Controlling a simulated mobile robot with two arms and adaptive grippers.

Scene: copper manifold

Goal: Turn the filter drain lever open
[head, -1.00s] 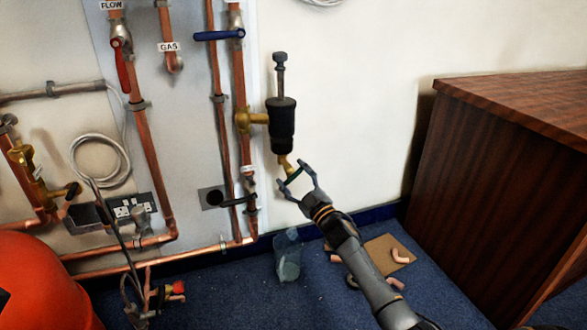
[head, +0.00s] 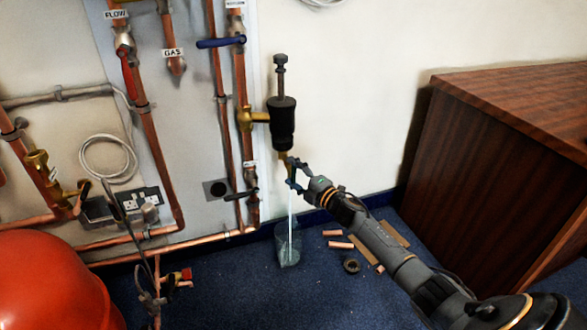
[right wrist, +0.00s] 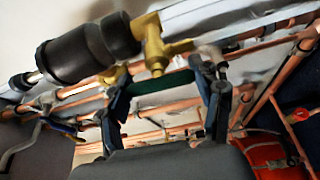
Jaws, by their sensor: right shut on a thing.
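The black filter (head: 281,122) hangs on a brass side fitting (head: 254,117) beside the copper pipe. A brass drain valve (head: 284,160) is at its lower end. My right gripper (head: 296,174) is at this valve, shut on its green lever. In the right wrist view the green lever (right wrist: 160,92) lies across between my two fingers, below the brass valve (right wrist: 155,48). A pale stream (head: 290,215) runs from the drain down into a clear container (head: 288,252) on the floor. My left gripper is not in view.
Copper pipes (head: 241,85) with a blue lever (head: 220,42) run up the board left of the filter. A red vessel (head: 45,280) stands at lower left. A wooden cabinet (head: 490,170) is at right. Pipe offcuts (head: 341,245) lie on the blue carpet near the container.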

